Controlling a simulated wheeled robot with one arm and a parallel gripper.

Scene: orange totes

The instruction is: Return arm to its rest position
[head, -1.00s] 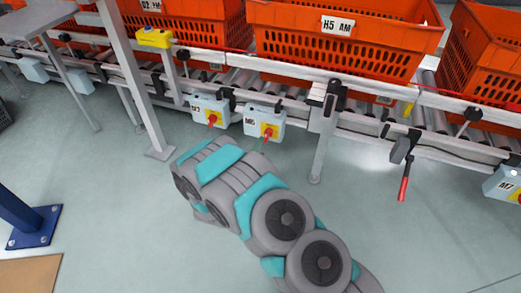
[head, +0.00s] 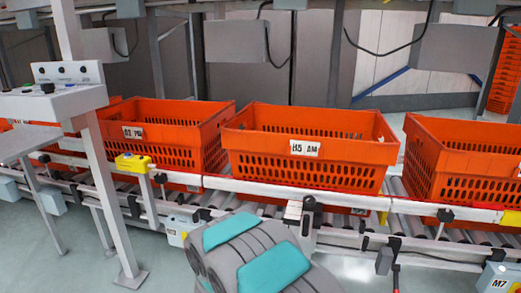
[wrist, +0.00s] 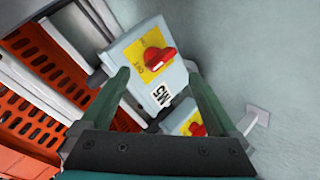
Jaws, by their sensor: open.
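My arm (head: 244,253), grey with teal panels, shows at the bottom centre of the head view in front of the conveyor. The gripper end is not visible there. In the wrist view my gripper (wrist: 158,76) is open, with two dark green fingers spread apart and nothing held between them. Beyond the fingers is a light grey switch box (wrist: 178,72) with a red knob on a yellow plate. A second box with a red knob (wrist: 192,125) shows lower down, partly behind the gripper.
Orange totes stand on the roller conveyor: one labelled H5 AM (head: 305,170), one at left (head: 165,155), one at right (head: 465,180). A grey post (head: 108,200) and a control panel (head: 65,90) stand at left. Open floor (head: 60,265) lies in front.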

